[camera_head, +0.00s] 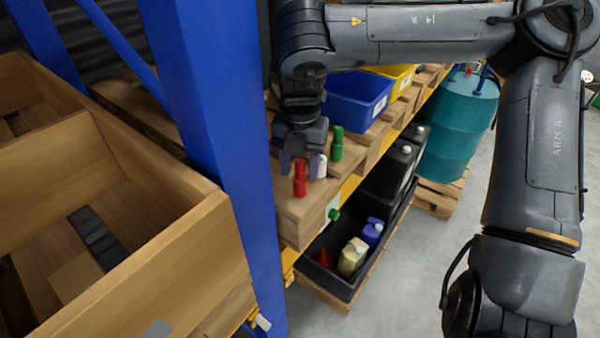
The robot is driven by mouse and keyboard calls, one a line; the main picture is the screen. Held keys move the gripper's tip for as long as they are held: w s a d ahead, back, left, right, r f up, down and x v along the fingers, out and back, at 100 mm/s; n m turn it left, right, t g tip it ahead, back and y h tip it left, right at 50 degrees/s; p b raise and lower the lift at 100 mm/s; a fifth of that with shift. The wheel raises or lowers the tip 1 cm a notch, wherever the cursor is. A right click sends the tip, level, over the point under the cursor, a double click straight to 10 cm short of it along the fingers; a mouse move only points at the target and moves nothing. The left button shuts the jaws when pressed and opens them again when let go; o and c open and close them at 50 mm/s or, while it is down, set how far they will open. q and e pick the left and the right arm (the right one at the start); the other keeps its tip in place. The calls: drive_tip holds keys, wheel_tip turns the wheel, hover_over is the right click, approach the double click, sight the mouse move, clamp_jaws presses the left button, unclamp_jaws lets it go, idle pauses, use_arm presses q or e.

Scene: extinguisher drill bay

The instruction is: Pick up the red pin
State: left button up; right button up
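The red pin (300,180) stands upright near the front end of the wooden shelf deck (292,212). A white pin (321,167) and a green pin (337,144) stand behind it to the right. My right gripper (300,167) points down from above at the red pin. Its two fingers are spread, one to each side of the red pin in the picture, and look a little behind it. I cannot tell whether either finger touches a pin. The finger on the right overlaps the white pin in the picture. My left gripper is not in view.
A blue upright post (222,130) stands close left of the pins, with a wooden crate (150,170) beyond it. A blue bin (357,100) sits behind the pins. Below, a black tray (345,288) holds bottles. A teal drum (458,125) stands to the right.

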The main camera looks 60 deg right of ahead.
clamp_jaws()
drive_tip(key=shift+r, duration=0.1)
